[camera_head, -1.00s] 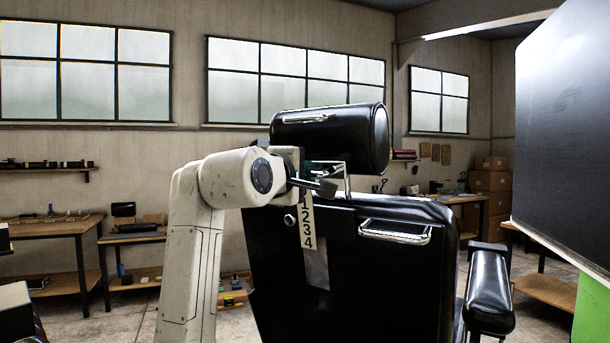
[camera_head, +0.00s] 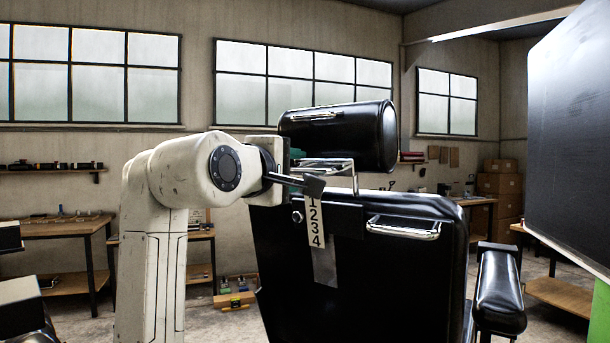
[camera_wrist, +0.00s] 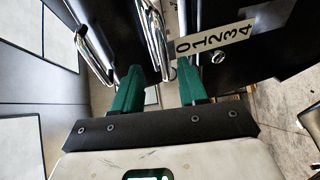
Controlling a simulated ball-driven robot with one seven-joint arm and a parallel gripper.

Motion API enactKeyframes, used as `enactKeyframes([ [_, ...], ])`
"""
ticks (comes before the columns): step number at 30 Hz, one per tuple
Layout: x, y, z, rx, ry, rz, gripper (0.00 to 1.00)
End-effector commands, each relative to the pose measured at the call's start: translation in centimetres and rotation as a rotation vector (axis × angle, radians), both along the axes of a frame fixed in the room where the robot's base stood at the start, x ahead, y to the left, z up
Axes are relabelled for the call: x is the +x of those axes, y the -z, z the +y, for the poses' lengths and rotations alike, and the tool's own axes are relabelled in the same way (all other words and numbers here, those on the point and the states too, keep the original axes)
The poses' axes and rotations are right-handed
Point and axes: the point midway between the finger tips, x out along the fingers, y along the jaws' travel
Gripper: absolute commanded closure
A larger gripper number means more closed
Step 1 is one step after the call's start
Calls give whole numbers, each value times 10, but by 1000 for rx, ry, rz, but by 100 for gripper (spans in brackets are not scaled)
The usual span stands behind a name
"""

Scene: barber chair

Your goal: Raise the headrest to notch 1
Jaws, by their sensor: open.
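The black padded headrest (camera_head: 345,138) sits above the black chair back (camera_head: 390,275), with a gap bridged by chrome rods (camera_head: 340,164). A chrome handle (camera_head: 313,116) is on the headrest; it also shows in the wrist view (camera_wrist: 90,40). A numbered strip (camera_head: 315,222) hangs on the chair back; in the wrist view it reads 0 to 4 (camera_wrist: 215,38). My gripper (camera_wrist: 158,78) is open. In the head view my arm mostly hides the fingers.
A round knob (camera_head: 297,216) sits beside the strip, and a second chrome handle (camera_head: 403,228) is on the chair back. The armrest (camera_head: 499,285) stands at right, near a large dark panel (camera_head: 570,140). Workbenches (camera_head: 55,228) line the back wall.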

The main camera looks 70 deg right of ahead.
Motion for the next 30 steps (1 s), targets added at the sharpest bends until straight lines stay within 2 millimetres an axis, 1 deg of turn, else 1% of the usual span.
enactKeyframes([
  [1,1,1,8,-1,-2,0,58],
  [3,2,0,16,-1,-2,0,58],
  [8,2,-1,25,0,0,0,58],
  [26,2,-1,26,0,0,0,58],
  [29,7,6,26,3,-14,-3,58],
  [30,11,13,25,5,-28,-6,58],
])
